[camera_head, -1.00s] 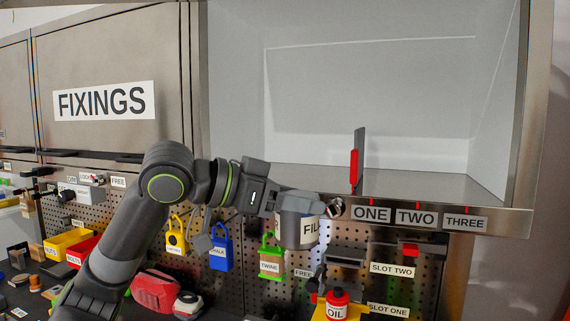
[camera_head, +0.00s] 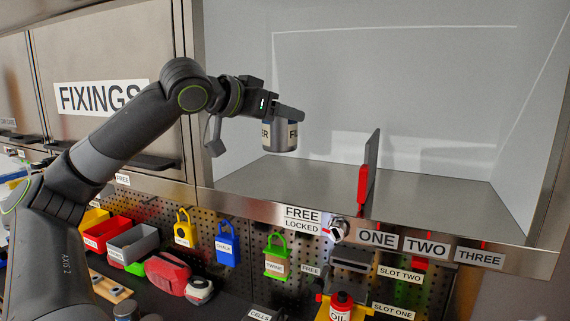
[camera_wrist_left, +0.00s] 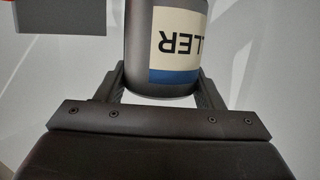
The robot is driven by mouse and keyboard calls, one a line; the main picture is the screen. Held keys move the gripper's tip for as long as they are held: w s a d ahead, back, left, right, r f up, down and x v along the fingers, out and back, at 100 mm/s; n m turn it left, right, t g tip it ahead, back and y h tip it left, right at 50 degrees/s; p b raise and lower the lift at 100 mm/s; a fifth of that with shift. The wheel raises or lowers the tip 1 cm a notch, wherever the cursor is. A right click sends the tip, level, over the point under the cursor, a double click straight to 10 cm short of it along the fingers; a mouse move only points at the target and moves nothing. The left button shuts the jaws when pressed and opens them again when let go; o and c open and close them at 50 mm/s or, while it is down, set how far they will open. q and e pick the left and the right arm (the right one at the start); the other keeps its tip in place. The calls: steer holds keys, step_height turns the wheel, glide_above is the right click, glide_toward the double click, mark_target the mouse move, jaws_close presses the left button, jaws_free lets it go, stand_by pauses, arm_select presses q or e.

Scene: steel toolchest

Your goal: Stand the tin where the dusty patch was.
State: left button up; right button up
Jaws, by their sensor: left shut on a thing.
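A grey metal tin (camera_head: 283,148) with a white label is held in my left gripper (camera_head: 282,118), in front of the open cabinet and above its floor level. In the left wrist view the tin (camera_wrist_left: 160,70) sits between the two fingers, and its label reads "LLER" upside down with a blue band. My left gripper is shut on the tin. The cabinet floor (camera_head: 300,175) is bare grey steel; I see no dusty patch on the part in view. My right gripper is not in view.
An upright divider (camera_head: 372,150) with a red part (camera_head: 362,185) stands on the cabinet floor to the right of the tin. A front lip (camera_head: 260,208) carries FREE/LOCKED and number labels and a knob (camera_head: 338,229). Padlock-shaped holders (camera_head: 227,245) hang below on the pegboard.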

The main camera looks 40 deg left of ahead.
mark_target(279, 149)
arm_select(q)
step_height(279, 149, down, 3)
steer(key=shift+w+a+f+b, duration=0.1)
steer(key=shift+b, duration=0.65)
steer(key=shift+w+f, duration=0.15)
steer(key=shift+f, duration=0.15)
step_height(279, 149, down, 3)
steer(key=b, duration=0.3)
steer(key=shift+f, duration=0.25)
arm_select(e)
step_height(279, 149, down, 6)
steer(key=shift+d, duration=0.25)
arm_select(q)
steer(key=shift+f+b, duration=0.1)
steer(key=shift+b, duration=0.25)
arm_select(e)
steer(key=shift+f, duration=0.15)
arm_select(q)
steer(key=o, duration=1.1)
steer(key=shift+c, duration=0.2)
steer(key=shift+o, duration=0.7)
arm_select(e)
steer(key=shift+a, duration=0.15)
